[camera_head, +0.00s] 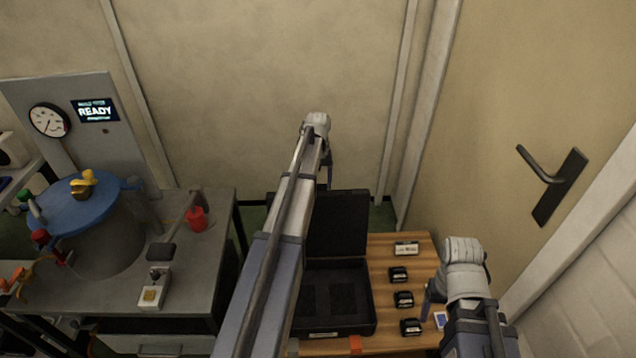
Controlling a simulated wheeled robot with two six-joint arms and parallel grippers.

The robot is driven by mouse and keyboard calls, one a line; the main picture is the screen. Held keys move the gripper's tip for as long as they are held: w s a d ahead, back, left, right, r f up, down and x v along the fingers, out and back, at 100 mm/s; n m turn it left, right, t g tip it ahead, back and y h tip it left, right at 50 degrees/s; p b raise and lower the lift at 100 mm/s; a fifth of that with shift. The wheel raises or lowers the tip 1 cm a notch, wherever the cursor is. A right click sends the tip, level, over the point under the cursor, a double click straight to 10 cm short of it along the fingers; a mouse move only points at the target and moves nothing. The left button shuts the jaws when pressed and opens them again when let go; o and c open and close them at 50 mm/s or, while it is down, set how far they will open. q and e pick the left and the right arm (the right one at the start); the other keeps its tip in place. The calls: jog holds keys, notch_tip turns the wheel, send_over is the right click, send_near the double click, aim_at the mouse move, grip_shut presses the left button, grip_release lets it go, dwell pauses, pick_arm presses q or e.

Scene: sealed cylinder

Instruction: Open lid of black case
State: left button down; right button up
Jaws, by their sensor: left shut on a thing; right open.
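The black case (355,325) sits on the wooden table, and its lid (345,225) stands raised, about upright, at the back. The inside is visible, with dark flat recesses. My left arm reaches across the case and hides its left part. My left gripper (327,175) is at the top edge of the lid and is shut on it; the contact is partly hidden by the arm. My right gripper (428,298) is open and empty, low over the right side of the table.
Several small black items (403,299) and a labelled box (406,249) line the wooden table (385,260) right of the case. A door (530,110) is at right.

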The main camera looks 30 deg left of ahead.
pick_arm(q)
jog(key=s+d+r+t+y+p, duration=0.1)
jog(key=s+d+r+t, duration=0.1)
jog(key=s+d, duration=0.4)
jog(key=s, duration=0.3)
jog(key=shift+s, duration=0.3)
jog(key=shift+a, duration=0.1)
grip_release()
jog(key=shift+t+y, duration=0.3)
jog(key=p+v, duration=0.7)
jog(key=shift+r+p, duration=0.35)
jog(key=shift+f, duration=0.15)
